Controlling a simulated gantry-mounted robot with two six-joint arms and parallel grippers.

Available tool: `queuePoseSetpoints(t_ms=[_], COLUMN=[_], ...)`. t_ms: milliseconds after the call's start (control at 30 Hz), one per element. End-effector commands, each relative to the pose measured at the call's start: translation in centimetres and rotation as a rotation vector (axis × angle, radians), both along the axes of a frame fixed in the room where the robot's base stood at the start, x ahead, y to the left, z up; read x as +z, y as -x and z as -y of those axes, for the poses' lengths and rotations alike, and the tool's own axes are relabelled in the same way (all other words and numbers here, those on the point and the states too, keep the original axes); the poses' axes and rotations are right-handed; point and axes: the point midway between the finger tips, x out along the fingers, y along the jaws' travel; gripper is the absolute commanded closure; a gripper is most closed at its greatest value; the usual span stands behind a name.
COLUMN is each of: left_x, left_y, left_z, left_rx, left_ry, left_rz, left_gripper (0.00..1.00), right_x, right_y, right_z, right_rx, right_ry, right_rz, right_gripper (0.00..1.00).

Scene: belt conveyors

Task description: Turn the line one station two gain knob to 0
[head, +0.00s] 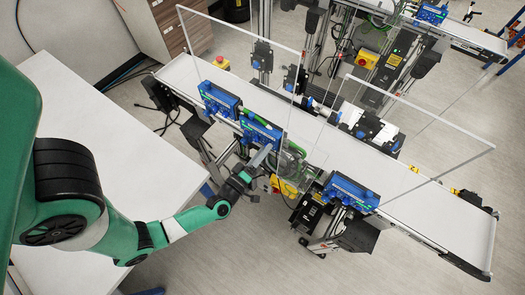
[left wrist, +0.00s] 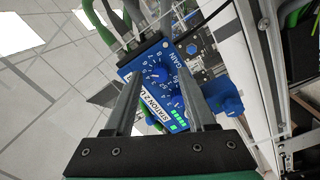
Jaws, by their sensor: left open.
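The blue station two box (head: 262,133) is the middle of the blue boxes along the near side of the closest conveyor. In the left wrist view its face (left wrist: 150,98) reads "STATION 2" and "GAIN", with a numbered dial. The round blue gain knob (left wrist: 160,74) is at the dial's centre; I cannot make out its setting clearly. My left gripper (head: 261,158) is at the near side of this box. In the left wrist view the gripper (left wrist: 160,82) is open, with one finger on each side of the knob in the picture. I cannot tell whether they touch it. My right gripper is out of view.
Other blue boxes stand to the left (head: 218,100) and right (head: 350,191) on the same conveyor (head: 300,135). Clear upright panels (head: 410,150) rise near them. A white table (head: 100,140) lies under my left arm. Green cables (left wrist: 98,25) run beside the station two box.

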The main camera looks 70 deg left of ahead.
Motion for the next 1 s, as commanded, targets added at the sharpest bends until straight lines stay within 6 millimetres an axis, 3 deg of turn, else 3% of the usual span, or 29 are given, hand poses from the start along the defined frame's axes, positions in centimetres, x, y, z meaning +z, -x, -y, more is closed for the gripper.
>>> queuePoseSetpoints(t_ms=[167, 433, 633, 1000], left_x=[-0.1, -0.2, -0.3, -0.3], left_y=[0.6, 5.0, 7.0, 9.0], left_z=[0.6, 3.8, 5.3, 6.8], left_rx=[-0.004, -0.011, -0.011, -0.007], left_ry=[0.001, 0.001, 0.000, 0.002], left_rz=[-0.002, -0.005, -0.004, 0.005], left_gripper=[0.44, 0.44, 0.44, 0.44], right_x=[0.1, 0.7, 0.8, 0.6], right_y=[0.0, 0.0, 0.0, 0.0], right_z=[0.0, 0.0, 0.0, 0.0], right_rx=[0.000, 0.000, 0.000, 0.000], right_ry=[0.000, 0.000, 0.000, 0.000], right_rz=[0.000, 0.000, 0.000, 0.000], right_gripper=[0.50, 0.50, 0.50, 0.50])
